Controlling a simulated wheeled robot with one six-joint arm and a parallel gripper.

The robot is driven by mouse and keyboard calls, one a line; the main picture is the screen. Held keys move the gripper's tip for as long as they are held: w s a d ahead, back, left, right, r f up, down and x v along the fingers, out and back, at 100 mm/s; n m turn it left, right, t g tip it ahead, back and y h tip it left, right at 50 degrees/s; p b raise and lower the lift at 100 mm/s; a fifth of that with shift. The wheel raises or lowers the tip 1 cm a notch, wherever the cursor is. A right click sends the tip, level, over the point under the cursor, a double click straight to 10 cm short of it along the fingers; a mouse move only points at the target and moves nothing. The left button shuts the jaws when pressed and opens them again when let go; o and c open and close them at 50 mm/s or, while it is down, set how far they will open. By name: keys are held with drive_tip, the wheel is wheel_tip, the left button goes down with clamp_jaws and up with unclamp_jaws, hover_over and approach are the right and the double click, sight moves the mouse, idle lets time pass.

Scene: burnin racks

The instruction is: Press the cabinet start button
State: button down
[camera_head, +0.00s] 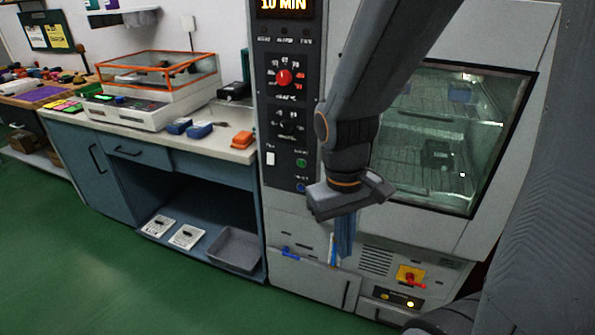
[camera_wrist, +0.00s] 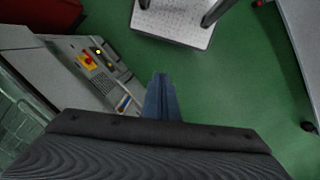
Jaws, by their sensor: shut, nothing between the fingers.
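The grey cabinet has a dark control panel (camera_head: 287,120) on its left side. A green button (camera_head: 301,162) sits low on this panel, with a blue button (camera_head: 301,187) below it and a white rocker switch (camera_head: 270,158) to the left. Their small labels are too blurred to read. My gripper (camera_head: 344,250) points down in front of the cabinet, below and right of the green button and apart from it. Its blue-grey fingers are shut and empty. They also show in the wrist view (camera_wrist: 160,90), which does not show the buttons.
A red dial (camera_head: 283,77) and a "10 MIN" display (camera_head: 284,5) are higher on the panel. A glass window (camera_head: 450,135) is at right. A red-yellow switch (camera_head: 410,276) is low on the cabinet. A bench (camera_head: 215,147) stands at left. Green floor (camera_head: 120,280) is clear in front.

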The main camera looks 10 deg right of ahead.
sight(301, 164)
drive_tip(key=d+f+n+g+h+b, duration=0.2)
drive_tip(key=d+f+n+h+b, duration=0.1)
drive_tip(key=d+f+n+h, duration=0.3)
drive_tip(key=w+n+t+h+b, duration=0.3)
drive_tip(key=w+n+t+h, duration=0.25)
drive_tip(key=w+n, duration=0.5)
drive_tip(key=w+a+n+t+y+b, duration=0.1)
drive_tip(key=w+a+n+t+b, duration=0.1)
drive_tip(key=w+a+n+t, duration=0.9)
drive_tip(key=w+a+t, duration=0.1)
drive_tip(key=w+a, duration=0.2)
drive_tip(key=shift+w+a+f+y, duration=0.3)
drive_tip(key=shift+w+f+y, duration=0.05)
drive_tip(key=shift+w, duration=0.1)
drive_tip(key=x, duration=1.4)
